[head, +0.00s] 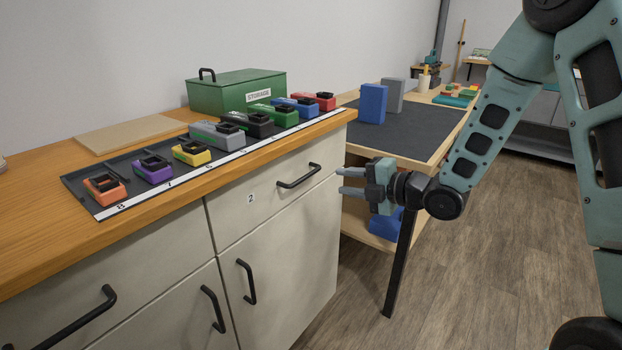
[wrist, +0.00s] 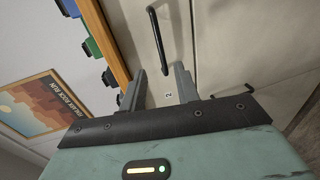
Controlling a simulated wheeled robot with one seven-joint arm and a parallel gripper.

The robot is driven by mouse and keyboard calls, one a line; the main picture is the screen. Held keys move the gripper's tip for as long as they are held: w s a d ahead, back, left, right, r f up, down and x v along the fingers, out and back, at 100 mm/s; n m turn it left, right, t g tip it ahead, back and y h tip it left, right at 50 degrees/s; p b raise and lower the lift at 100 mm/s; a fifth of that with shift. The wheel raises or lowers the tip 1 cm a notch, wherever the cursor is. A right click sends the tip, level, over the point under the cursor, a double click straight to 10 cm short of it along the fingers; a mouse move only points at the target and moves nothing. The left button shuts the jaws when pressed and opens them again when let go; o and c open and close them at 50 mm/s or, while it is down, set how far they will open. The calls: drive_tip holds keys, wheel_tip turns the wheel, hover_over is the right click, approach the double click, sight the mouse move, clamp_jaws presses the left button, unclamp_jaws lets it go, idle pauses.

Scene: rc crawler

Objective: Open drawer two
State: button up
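Drawer two (head: 275,193) is shut, with a "2" label on its pale front and a black bar handle (head: 299,176). The handle also shows in the wrist view (wrist: 157,38), ahead of the fingers and a little to the left of centre. My gripper (head: 345,181) is open and empty, to the right of the handle in the head view and apart from it. In the wrist view its two fingers (wrist: 160,86) stand apart, with the drawer front and the "2" label between and beyond them.
A wooden counter (head: 150,228) tops the cabinet, with a dark tray of several coloured batteries and a green storage box (head: 237,93). Door handles (head: 246,281) stick out below drawer two. A workbench (head: 425,130) stands behind my gripper. The floor at the right is clear.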

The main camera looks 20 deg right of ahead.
sight(308, 176)
drive_tip(key=x, duration=1)
drive_tip(key=shift+w+a+f, duration=0.1)
drive_tip(key=shift+w+a, duration=0.1)
drive_tip(key=shift+w, duration=0.05)
clamp_jaws()
